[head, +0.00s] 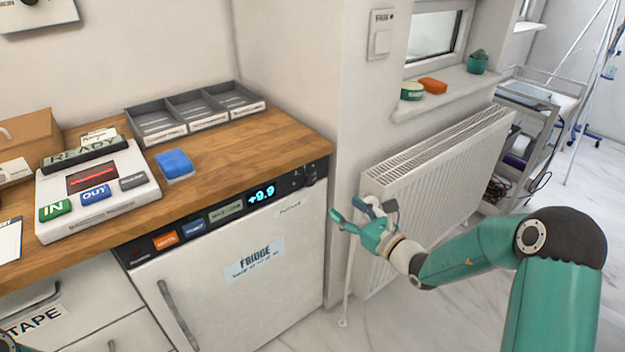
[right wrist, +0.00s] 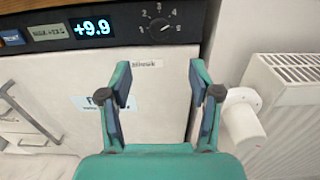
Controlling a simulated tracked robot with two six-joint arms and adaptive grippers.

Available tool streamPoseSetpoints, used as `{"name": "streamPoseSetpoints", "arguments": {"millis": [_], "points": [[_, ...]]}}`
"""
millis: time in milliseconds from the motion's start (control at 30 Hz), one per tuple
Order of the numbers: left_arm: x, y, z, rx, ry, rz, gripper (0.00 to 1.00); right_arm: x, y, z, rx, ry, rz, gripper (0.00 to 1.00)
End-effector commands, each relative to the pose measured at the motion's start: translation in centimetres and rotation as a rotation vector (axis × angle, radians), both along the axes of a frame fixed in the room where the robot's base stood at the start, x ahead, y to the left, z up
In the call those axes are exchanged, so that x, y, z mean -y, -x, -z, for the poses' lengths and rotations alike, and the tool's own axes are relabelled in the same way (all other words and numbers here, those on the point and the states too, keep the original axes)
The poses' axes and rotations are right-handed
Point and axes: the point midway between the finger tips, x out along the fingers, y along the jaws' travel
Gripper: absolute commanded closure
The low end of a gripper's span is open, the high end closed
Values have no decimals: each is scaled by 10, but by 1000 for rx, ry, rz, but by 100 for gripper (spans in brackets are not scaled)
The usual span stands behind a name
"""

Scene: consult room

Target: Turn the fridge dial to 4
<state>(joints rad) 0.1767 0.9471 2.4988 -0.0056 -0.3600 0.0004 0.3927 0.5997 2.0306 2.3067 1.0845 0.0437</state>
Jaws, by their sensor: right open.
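The fridge dial (head: 305,178) is a dark knob at the right end of the black panel on the white fridge (head: 225,285). In the right wrist view, the dial (right wrist: 159,31) has numbers around it, with 2, 3, 4 and 5 readable. A light mark on it seems to face right, towards 5, but it is too small to be sure. My right gripper (head: 346,209) is open and empty, in front of the fridge's right edge. In the right wrist view, its spread fingers (right wrist: 160,78) are below the dial and apart from it.
The panel's lit display (head: 262,193) reads +9.9. A white radiator (head: 435,170) with a valve knob (right wrist: 243,122) stands right of the fridge. The wooden counter (head: 235,170) above holds a button box (head: 97,190), a blue block (head: 174,163) and grey trays (head: 195,112).

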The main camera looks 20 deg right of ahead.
Motion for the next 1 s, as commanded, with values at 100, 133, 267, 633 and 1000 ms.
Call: {"name": "streamPoseSetpoints", "arguments": {"millis": [100,133,267,633,1000], "points": [[0,0,-2,0,0,0,100,-10,-23,-1,3,1,-4,37],[0,0,-3,0,0,0,100,-12,-30,-1,3,0,-3,37],[0,0,-5,0,0,0,100,-22,-57,-1,2,0,-3,37],[0,0,-9,1,0,0,100,-43,-118,0,1,1,-1,37],[0,0,-9,1,0,0,100,-48,-130,0,0,0,0,37]]}}
